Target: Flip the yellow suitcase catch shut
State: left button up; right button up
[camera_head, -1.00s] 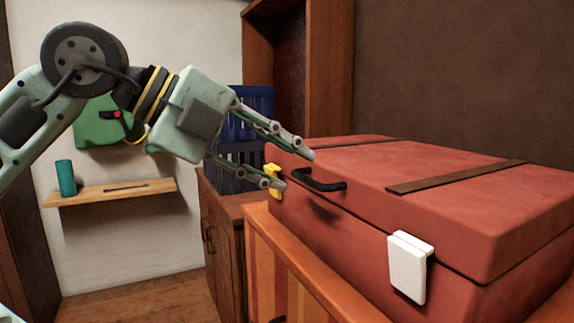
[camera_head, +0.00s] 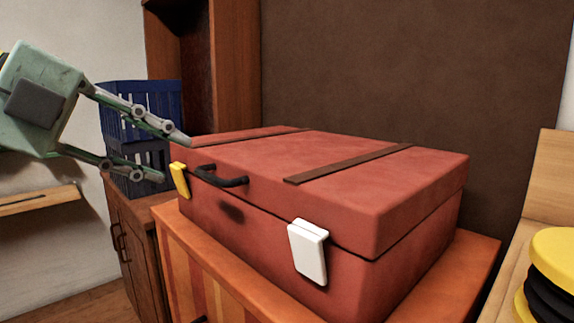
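The red suitcase (camera_head: 330,160) lies with its lid down. The small yellow catch (camera_head: 179,179) is on its handle side, left of the black handle (camera_head: 222,179). The catch plate stands upright close to the suitcase, much like the white catch (camera_head: 308,252); I cannot tell whether it is fully latched. My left gripper (camera_head: 175,160) is open and empty. Its upper fingertip is above the yellow catch by the lid's corner, and its lower fingertip is just left of the catch in the picture. I cannot tell if either touches. My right gripper is not in view.
The suitcase rests on an orange striped cabinet (camera_head: 460,272). A blue crate (camera_head: 140,97) stands behind my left gripper on a brown cabinet (camera_head: 140,240). A wooden shelf (camera_head: 40,199) is at the left. A brown wall is behind the suitcase.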

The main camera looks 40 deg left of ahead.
aim_at(181, 182)
jog(key=k, duration=0.85)
